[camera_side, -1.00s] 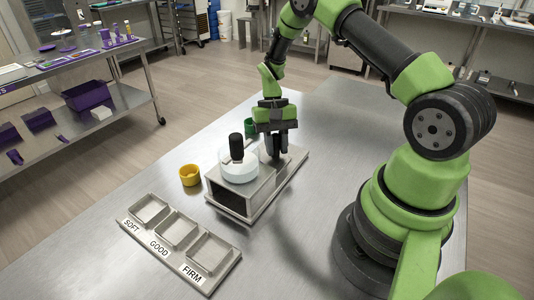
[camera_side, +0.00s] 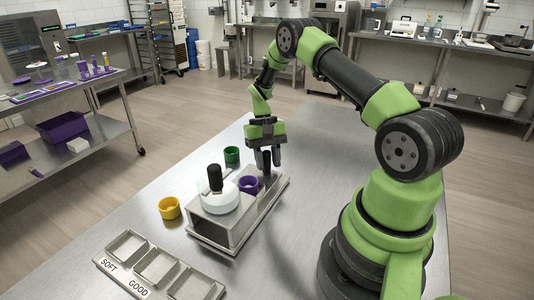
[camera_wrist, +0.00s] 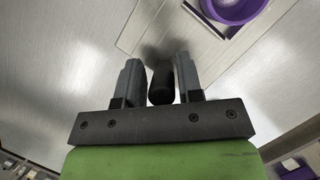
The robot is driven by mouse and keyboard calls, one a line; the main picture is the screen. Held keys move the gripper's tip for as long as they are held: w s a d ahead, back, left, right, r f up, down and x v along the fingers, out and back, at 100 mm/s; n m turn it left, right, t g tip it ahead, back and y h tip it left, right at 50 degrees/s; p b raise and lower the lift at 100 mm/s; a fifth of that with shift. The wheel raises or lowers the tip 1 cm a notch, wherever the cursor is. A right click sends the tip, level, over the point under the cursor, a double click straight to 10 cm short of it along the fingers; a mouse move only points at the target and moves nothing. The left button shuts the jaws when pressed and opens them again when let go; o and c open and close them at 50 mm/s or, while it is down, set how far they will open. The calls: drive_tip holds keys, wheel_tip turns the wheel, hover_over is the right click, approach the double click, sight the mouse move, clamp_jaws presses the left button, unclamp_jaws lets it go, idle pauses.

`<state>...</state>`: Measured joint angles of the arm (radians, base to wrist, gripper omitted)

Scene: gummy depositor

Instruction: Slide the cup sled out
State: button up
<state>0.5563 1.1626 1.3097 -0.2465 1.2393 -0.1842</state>
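The depositor (camera_side: 222,232) is a grey metal housing with a round white top and a black knob, standing on the table. The cup sled (camera_wrist: 222,50) projects from the housing's rear side, with a purple cup (camera_side: 249,185) standing on it. The cup also shows at the top of the wrist view (camera_wrist: 232,10). The sled's black upright handle (camera_side: 266,179) stands beyond the cup. My gripper (camera_side: 266,160) is just above the handle, fingers pointing down. In the wrist view the fingers are apart, with the handle top (camera_wrist: 161,85) showing between them.
A yellow cup (camera_side: 169,208) stands left of the depositor and a green cup (camera_side: 232,155) behind it. A metal tray (camera_side: 140,273) with compartments, labels SOFT and GOOD visible, lies in front. The table behind my gripper is clear.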

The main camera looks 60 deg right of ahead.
drive_tip(key=v, duration=1)
drive_tip(key=s+a+r+n+t+h, duration=0.1)
drive_tip(key=a+r+t, duration=0.1)
drive_tip(key=a+r, duration=0.5)
drive_tip(key=s+a+r+n+t+h, duration=0.1)
drive_tip(key=s+a+r+n+t, duration=0.1)
drive_tip(key=a+r, duration=0.5)
drive_tip(key=s+a+r+n+t, duration=0.1)
drive_tip(key=s+a+r+t, duration=0.1)
drive_tip(key=s, duration=0.5)
drive_tip(key=s+a+r+n+t, duration=0.1)
drive_tip(key=s+a+r+t, duration=0.1)
drive_tip(key=s+a+t, duration=0.2)
drive_tip(key=s+a, duration=0.1)
drive_tip(key=s, duration=0.2)
drive_tip(key=shift+a+r+y, duration=0.3)
drive_tip(key=shift+a+y, duration=0.05)
drive_tip(key=shift+y, duration=0.05)
